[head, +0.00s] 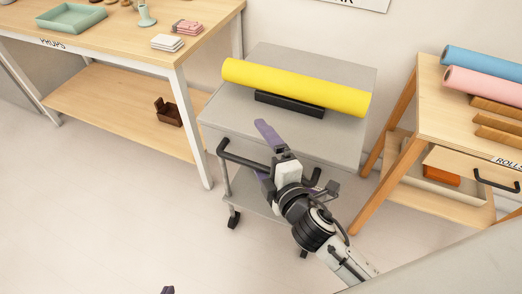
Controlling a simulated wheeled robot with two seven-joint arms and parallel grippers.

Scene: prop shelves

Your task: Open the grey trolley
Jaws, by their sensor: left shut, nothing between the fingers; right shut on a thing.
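The grey trolley (222,104) stands against the wall between two wooden tables. A long black bar handle (238,158) runs across its front, below the top. My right gripper (265,156), with purple fingers, is shut on the handle near its middle. The wrist and arm hide part of the trolley's front and lower shelf. I cannot tell whether its drawer front stands out from the body. My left gripper (168,290) shows only as a purple tip at the bottom edge; it is shut and empty, away from the trolley.
A yellow roll (295,88) lies on a black holder (290,104) on the trolley top. The props table (110,58) is at left. The rolls table (450,110), with a handled drawer, is at right. Floor in front of the trolley is clear at left.

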